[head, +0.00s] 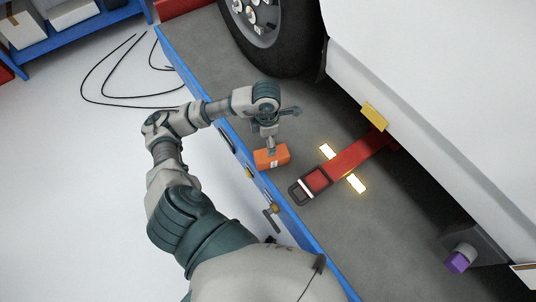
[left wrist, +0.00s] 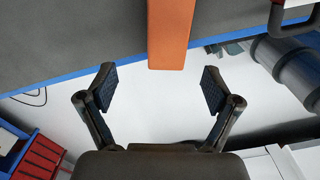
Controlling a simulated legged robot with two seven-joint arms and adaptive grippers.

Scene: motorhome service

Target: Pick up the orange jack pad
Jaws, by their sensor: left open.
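The orange jack pad (head: 272,160) is a block with a small white mark in the head view. It lies on the grey deck close to its blue edge. In the left wrist view the pad (left wrist: 171,35) runs down from the top of the picture, and its near end appears past the blue edge. My left gripper (head: 270,146) is right at the pad in the head view, its fingertips hard to make out. In the left wrist view my left gripper (left wrist: 158,88) is open and empty, with the pad's end between and just beyond its fingers. My right gripper is not in view.
A red strap with a dark buckle (head: 312,184) lies right of the pad, beside bright strips (head: 356,183). The white vehicle (head: 450,90) and its wheel (head: 262,35) stand behind. The blue deck edge (head: 310,246) has handles. A black cable lies on the floor.

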